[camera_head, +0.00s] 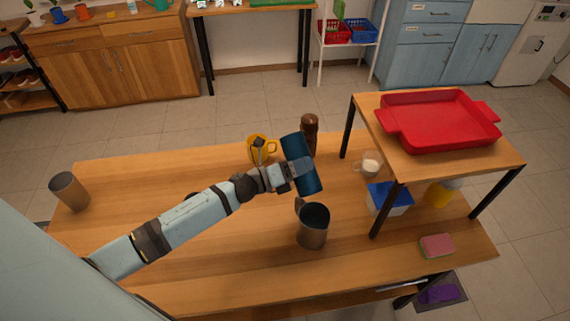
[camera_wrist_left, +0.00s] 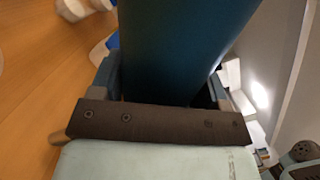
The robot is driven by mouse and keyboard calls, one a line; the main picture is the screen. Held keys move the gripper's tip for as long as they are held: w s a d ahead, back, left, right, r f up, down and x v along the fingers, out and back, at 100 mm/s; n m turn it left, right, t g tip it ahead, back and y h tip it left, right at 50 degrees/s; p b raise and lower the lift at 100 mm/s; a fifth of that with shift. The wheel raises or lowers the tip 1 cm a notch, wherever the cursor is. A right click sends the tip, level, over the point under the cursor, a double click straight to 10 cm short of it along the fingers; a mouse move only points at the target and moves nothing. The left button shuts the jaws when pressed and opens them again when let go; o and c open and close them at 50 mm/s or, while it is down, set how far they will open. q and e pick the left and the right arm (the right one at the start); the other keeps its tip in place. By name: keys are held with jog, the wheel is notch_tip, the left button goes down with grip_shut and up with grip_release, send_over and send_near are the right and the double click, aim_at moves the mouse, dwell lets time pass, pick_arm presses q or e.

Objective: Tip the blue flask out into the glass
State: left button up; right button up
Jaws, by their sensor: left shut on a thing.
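The dark blue flask (camera_head: 302,163) is held above the table, between the yellow mug and the grey metal mug. It leans a little in the head view; I cannot tell whether it is open. My left gripper (camera_head: 287,174) is shut around its side. In the left wrist view the flask (camera_wrist_left: 180,50) fills the space between the fingers. A small clear glass (camera_head: 370,164) with something whitish in it stands to the right, beside the raised shelf. The flask is apart from it. My right gripper is not in view.
A grey metal mug (camera_head: 313,226) stands just below the flask in the picture. A yellow mug (camera_head: 260,150) and brown grinder (camera_head: 309,124) stand behind. A raised shelf with a red tray (camera_head: 440,124) is right, near a blue-white container (camera_head: 388,199). The table's left middle is mostly clear.

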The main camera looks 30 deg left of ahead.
pick_arm(q)
jog(key=shift+d+f+n+p, duration=0.1)
jog(key=shift+n+p, duration=0.45)
jog(key=shift+n, duration=0.25)
jog(key=shift+f+n+t, duration=0.3)
jog(key=shift+f+n, duration=0.5)
jog(key=shift+n, duration=0.2)
jog(key=shift+w+a+n+y, duration=0.25)
jog(key=shift+a+n+y, duration=0.15)
jog(key=shift+n, duration=0.5)
dwell(0.5)
jog(key=shift+w+a+f+n, duration=0.15)
jog(key=shift+f+n, duration=0.75)
dwell(0.3)
jog(key=shift+w+a+f+n, duration=0.1)
jog(key=shift+a+n, duration=0.05)
jog(key=shift+n, duration=0.55)
dwell(0.4)
